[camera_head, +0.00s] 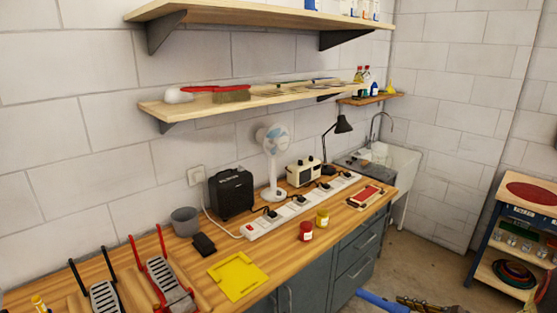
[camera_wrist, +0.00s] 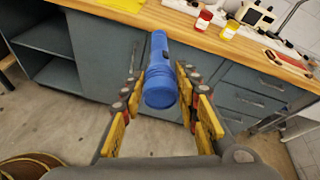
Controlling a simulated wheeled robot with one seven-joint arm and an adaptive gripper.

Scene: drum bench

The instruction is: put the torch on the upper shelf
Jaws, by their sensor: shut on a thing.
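The blue torch (camera_wrist: 159,75) is held between the fingers of my gripper (camera_wrist: 157,95) in the wrist view, its wide end toward the camera. In the head view the torch (camera_head: 380,302) and part of my gripper (camera_head: 425,307) show at the bottom edge, in front of the drawers and below the worktop. The upper shelf (camera_head: 250,16) is a wooden board on dark brackets on the wall, with several bottles at its right end. Its left and middle stretch looks bare, though its top is seen only edge-on.
The lower shelf (camera_head: 200,107) carries brushes and flat items. The worktop (camera_head: 225,247) holds a power strip (camera_head: 300,207), a fan (camera_head: 273,165), a black box (camera_head: 231,194), a lamp (camera_head: 338,127) and jars. A wooden cart (camera_head: 515,240) stands at right. The floor between is clear.

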